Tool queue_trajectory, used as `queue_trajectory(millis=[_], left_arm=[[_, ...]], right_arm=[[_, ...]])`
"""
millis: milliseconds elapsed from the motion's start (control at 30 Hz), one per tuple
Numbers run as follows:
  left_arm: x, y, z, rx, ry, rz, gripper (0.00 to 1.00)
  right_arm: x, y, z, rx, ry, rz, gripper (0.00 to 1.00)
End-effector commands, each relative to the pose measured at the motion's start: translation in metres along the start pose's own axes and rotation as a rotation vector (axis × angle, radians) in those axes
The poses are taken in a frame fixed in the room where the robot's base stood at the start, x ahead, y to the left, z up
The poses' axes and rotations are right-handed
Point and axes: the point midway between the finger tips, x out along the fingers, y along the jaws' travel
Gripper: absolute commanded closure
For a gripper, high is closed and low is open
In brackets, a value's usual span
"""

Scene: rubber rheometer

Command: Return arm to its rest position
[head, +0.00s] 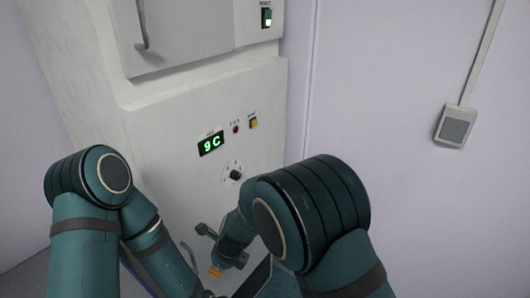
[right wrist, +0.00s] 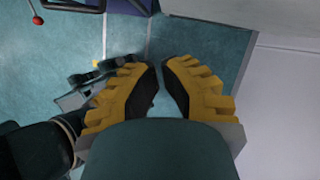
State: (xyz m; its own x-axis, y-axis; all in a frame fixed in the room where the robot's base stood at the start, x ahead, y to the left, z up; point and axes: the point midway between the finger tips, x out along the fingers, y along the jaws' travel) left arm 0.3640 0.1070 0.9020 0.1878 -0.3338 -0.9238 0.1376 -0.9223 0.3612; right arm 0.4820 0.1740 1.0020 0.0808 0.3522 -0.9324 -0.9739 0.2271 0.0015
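My right arm comes in from the right, with its large elbow in front of the white machine (head: 185,120). Its wrist end, with grey parts and a yellow-orange piece (head: 216,271), hangs low by the machine's lower front. In the right wrist view the right gripper's (right wrist: 161,75) yellow fingers with dark pads are close together, with a narrow gap and nothing between them. My left arm (head: 150,240) is bent and reaches down at the lower left. The state of its gripper cannot be made out.
The machine front has a green display (head: 211,143), a dark knob (head: 235,174) and a yellow switch (head: 253,122). A door handle (head: 141,25) is above. A wall box (head: 456,127) is at right. In the right wrist view, teal floor (right wrist: 200,40) lies below and a red-tipped lever (right wrist: 37,19) is at upper left.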

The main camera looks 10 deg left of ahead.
Motion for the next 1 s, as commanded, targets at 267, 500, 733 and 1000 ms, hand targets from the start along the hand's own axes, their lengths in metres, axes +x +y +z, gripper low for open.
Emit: queue_trajectory(millis=[267, 500, 733, 1000], left_arm=[[0.022, -0.008, 0.004, 0.001, -0.004, -0.002, 0.59], [0.050, -0.017, 0.010, 0.003, -0.009, -0.006, 0.59], [0.074, -0.026, 0.015, 0.004, -0.015, -0.010, 0.59], [0.087, -0.030, 0.018, 0.006, -0.018, -0.012, 0.59]], right_arm=[[0.033, -0.021, -0.108, -0.275, 0.076, -0.011, 1.00], [0.062, -0.009, -0.238, -0.790, 0.125, 0.009, 1.00], [0.075, 0.027, -0.317, -1.288, 0.101, -0.002, 1.00], [0.074, 0.054, -0.345, -1.620, 0.079, -0.060, 1.00]])
